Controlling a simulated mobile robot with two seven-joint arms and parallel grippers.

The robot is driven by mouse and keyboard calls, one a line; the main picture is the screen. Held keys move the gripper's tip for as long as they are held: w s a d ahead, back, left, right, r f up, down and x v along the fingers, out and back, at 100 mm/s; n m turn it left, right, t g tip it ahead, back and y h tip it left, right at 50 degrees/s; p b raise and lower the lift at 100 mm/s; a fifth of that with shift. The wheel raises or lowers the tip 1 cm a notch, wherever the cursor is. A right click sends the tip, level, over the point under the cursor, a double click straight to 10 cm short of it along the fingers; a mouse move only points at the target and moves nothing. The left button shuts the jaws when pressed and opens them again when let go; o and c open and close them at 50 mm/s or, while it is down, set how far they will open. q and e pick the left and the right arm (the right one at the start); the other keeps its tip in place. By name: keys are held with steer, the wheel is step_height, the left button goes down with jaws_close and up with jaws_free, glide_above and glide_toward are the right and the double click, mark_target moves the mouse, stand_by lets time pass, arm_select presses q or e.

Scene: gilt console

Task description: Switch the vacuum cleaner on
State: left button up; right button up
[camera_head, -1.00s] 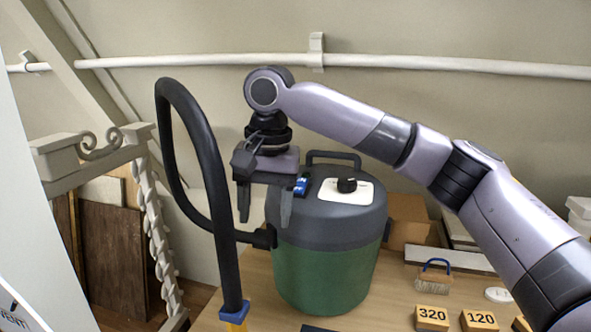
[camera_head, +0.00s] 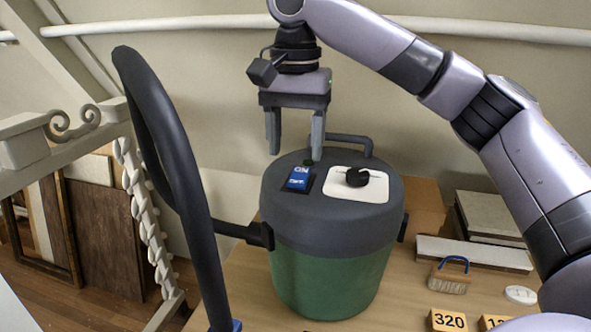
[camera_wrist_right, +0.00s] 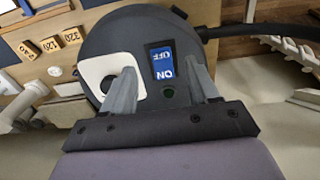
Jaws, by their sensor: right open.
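The vacuum cleaner (camera_head: 330,250) stands on the wooden table, with a green body and a dark grey lid. On its lid are a blue ON/OFF switch (camera_head: 298,179), a small dark green round light behind it, and a black knob (camera_head: 357,177) on a white plate. My right gripper (camera_head: 294,156) points down above the back of the lid, open and empty. In the right wrist view the switch (camera_wrist_right: 162,62) appears between the two open fingers, beyond their tips. Whether the fingertips touch the lid I cannot tell. My left gripper is out of view.
A black hose (camera_head: 180,170) loops up at the left of the vacuum and joins its side. A brush (camera_head: 449,278), numbered blocks (camera_head: 447,321) and a white round piece (camera_head: 520,295) lie on the table at right. Frames lean at left.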

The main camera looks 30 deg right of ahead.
mark_target(296, 184)
steer(key=shift+f, duration=2.95)
